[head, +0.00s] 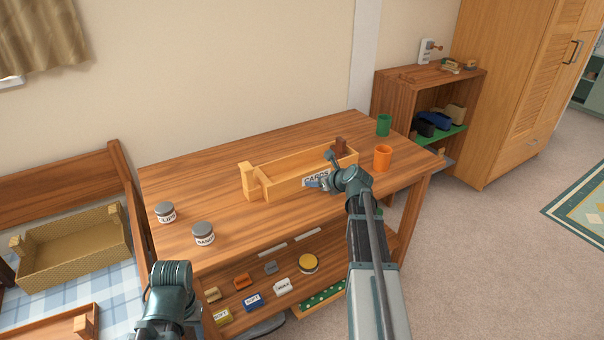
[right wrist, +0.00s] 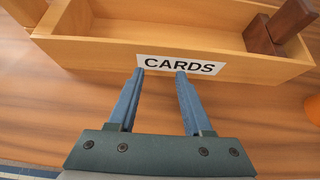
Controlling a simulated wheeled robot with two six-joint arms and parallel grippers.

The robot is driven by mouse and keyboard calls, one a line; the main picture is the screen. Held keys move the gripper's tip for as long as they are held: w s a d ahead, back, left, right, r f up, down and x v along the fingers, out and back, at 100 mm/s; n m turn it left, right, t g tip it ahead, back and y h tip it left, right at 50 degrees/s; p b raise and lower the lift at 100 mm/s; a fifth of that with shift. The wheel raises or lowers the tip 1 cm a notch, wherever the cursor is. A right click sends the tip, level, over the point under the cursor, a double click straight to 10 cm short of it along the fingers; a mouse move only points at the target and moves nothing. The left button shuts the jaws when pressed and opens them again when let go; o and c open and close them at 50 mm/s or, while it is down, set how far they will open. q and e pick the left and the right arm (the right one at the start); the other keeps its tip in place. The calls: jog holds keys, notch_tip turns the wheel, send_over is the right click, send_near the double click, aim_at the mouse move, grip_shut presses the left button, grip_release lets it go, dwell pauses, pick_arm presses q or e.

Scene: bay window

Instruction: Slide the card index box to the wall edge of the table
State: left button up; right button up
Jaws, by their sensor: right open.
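The card index box (head: 285,182) is a long, open-topped wooden tray labelled CARDS, standing in the middle of the wooden table (head: 215,173), apart from its wall edge. A dark brown block shows inside its right end. In the right wrist view the front of the box (right wrist: 95,54) and its label fill the top. My right gripper (head: 316,183) is open at the near side of the box, its fingertips (right wrist: 160,72) at the lower edge of the label. I cannot tell whether they touch it. My left arm shows at the bottom left of the head view, but its fingers are hidden.
An orange cup (head: 382,158) and a green cup (head: 383,125) stand right of the box. Two grey-lidded jars (head: 204,234) (head: 165,212) stand at the left. The table is clear between box and wall. A lower shelf holds several small items.

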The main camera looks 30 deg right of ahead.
aim_at(292, 159)
jog(key=shift+w+a, duration=0.15)
jog(key=shift+w, duration=1.3)
jog(key=shift+w+a, duration=0.1)
jog(key=shift+w, duration=1.35)
jog(key=shift+w+a, duration=0.2)
jog(key=shift+w, duration=1.55)
jog(key=shift+w+a, duration=0.15)
jog(key=shift+w, duration=1.6)
jog(key=shift+w, duration=0.1)
jog(key=shift+w+a, duration=0.2)
jog(key=shift+w, duration=1.5)
jog(key=shift+w+a, duration=0.15)
jog(key=shift+w, duration=1.55)
jog(key=shift+w, duration=0.55)
jog(key=shift+s+d, duration=0.2)
jog(key=shift+s, duration=2.35)
